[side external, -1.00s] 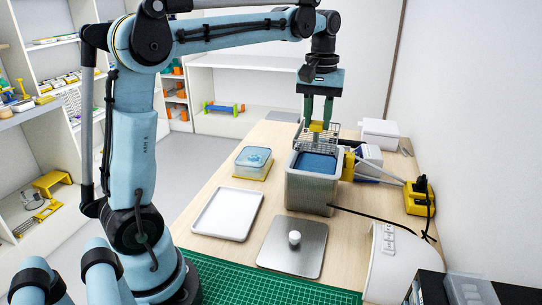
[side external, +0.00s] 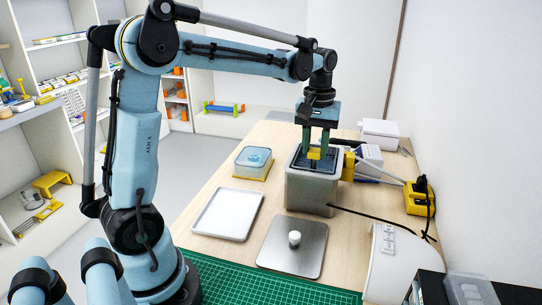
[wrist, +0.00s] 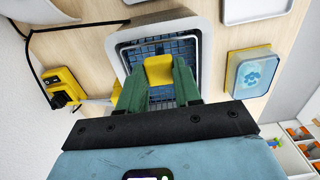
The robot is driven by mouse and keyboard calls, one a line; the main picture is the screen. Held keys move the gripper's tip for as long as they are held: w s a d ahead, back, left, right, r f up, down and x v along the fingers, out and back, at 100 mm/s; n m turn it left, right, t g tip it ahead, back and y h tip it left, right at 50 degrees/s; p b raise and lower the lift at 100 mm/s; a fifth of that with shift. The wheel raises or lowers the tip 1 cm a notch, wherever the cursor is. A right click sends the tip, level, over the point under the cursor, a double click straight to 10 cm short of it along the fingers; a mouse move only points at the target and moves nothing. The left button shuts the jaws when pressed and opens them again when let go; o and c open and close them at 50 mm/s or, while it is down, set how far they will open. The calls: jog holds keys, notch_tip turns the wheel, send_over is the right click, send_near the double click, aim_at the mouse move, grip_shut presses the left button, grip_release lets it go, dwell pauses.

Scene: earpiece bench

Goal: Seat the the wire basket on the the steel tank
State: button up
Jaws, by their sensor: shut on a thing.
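The steel tank (side external: 310,195) is a grey, open-topped box standing on the wooden bench; its rim also shows in the wrist view (wrist: 152,27). The wire basket (wrist: 137,54) shows as a mesh grid inside the tank's opening in the wrist view. In the side view the basket is mostly hidden by the tank walls and my fingers. My gripper (side external: 315,150) points down over the tank mouth. Its green fingers (wrist: 160,80) are shut on the basket's yellow grip. Whether the basket touches the tank floor or rim cannot be told.
A steel plate with a white knob (side external: 307,262) and a white tray (side external: 227,214) lie in front of the tank. A blue-lidded container (side external: 254,158) stands to its left. A yellow socket block (side external: 418,199) with cables is at right. A green mat (side external: 260,285) lies nearest.

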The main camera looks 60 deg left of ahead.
aim_at(314, 162)
jog(key=shift+f, duration=2.35)
jog(key=o, duration=1.1)
jog(key=shift+r, duration=0.1)
